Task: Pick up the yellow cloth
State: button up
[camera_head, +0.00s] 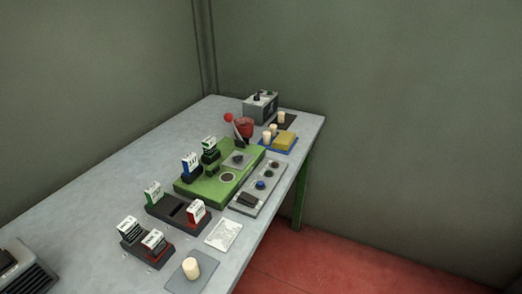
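The yellow cloth (286,139) looks like a small folded yellow block. It lies on a blue mat or tray (289,149) near the far right end of the table. Two pale cork stoppers (267,136) stand just left of it on the same blue base. My gripper is not in view, so its state and its distance from the cloth are not shown.
The grey table (85,201) has a green block (204,189) with small labelled boxes, a grey button panel (262,186), a red cup (244,127) and a grey machine (260,107). A lone cork (191,267) stands in front. The table's left side is mostly clear.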

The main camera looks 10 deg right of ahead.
aim_at(285, 139)
jog(key=i+l+u, duration=0.1)
jog(key=u, duration=0.9)
jog(key=i+l+u, duration=0.2)
jog(key=l+u, duration=0.2)
jog(key=l, duration=0.2)
jog(key=i+l+u, duration=0.15)
jog(key=l+u, duration=0.3)
jog(key=l, duration=0.15)
jog(key=l+u, duration=0.4)
jog(key=l, duration=0.25)
